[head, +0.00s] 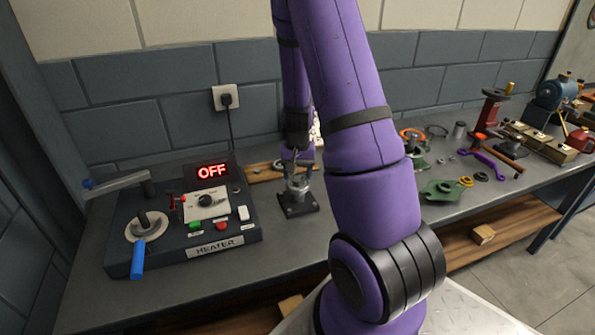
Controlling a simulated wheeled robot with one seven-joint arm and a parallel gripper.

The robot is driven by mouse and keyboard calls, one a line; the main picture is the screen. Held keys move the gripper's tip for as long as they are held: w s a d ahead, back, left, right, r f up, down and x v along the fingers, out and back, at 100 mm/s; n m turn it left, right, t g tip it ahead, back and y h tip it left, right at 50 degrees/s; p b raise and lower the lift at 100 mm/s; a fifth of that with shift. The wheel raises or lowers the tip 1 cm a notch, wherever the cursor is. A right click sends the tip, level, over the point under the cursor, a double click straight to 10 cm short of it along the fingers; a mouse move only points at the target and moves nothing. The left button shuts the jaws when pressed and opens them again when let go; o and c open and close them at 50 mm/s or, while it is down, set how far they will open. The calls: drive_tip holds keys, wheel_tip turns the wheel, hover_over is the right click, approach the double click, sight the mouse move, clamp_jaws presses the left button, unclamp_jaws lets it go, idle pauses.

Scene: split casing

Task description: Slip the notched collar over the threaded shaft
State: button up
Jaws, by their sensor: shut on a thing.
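My gripper (297,166) points down over a small fixture with a dark square base (298,208) on the bench, right of the heater. Its fingers are shut on a small grey metal ring-like part (298,183), which looks like the notched collar. The ring is at the top of the fixture. The threaded shaft is not clearly visible there, and I cannot tell whether the ring is around it or only above it. The notch is too small to make out.
A heater box (185,225) with an OFF display and a blue-handled lever stands at the left. A wooden board (262,173) lies behind the fixture. Green casing parts (443,190), rings and a purple wrench (482,161) lie at the right. My arm covers the middle of the bench.

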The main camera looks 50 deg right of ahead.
drive_tip(key=shift+f, duration=0.75)
drive_tip(key=o, duration=1)
drive_tip(key=shift+r, duration=3.6)
